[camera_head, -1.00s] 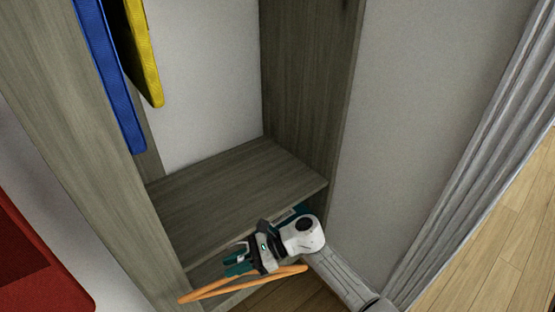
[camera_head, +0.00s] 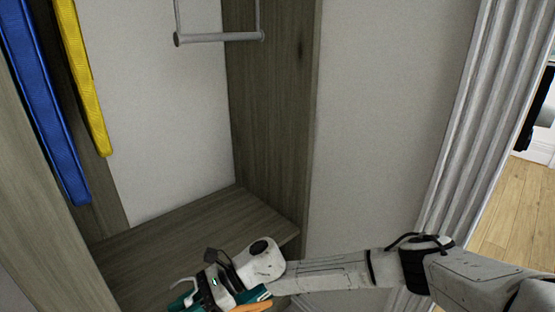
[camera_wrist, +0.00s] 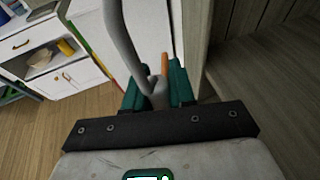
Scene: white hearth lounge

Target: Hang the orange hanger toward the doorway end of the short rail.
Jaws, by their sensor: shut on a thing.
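The orange hanger (camera_head: 255,306) shows only in part at the bottom edge of the head view; most of it is out of frame. My gripper (camera_head: 212,300) is shut on it, low in front of the wardrobe's shelf. In the wrist view the teal fingers (camera_wrist: 157,92) close around the base of a grey curved hook, with a short orange piece of the hanger (camera_wrist: 165,66) beside it. The short rail (camera_head: 220,38) is a grey bar hung from two thin rods at the top of the head view. It is bare where visible, well above my gripper.
A blue panel (camera_head: 45,110) and a yellow panel (camera_head: 82,80) hang at the left. The wooden shelf (camera_head: 190,225) lies below the rail, and a wooden side panel (camera_head: 270,100) stands right of it. A grey curtain (camera_head: 480,110) and open floor are at the right.

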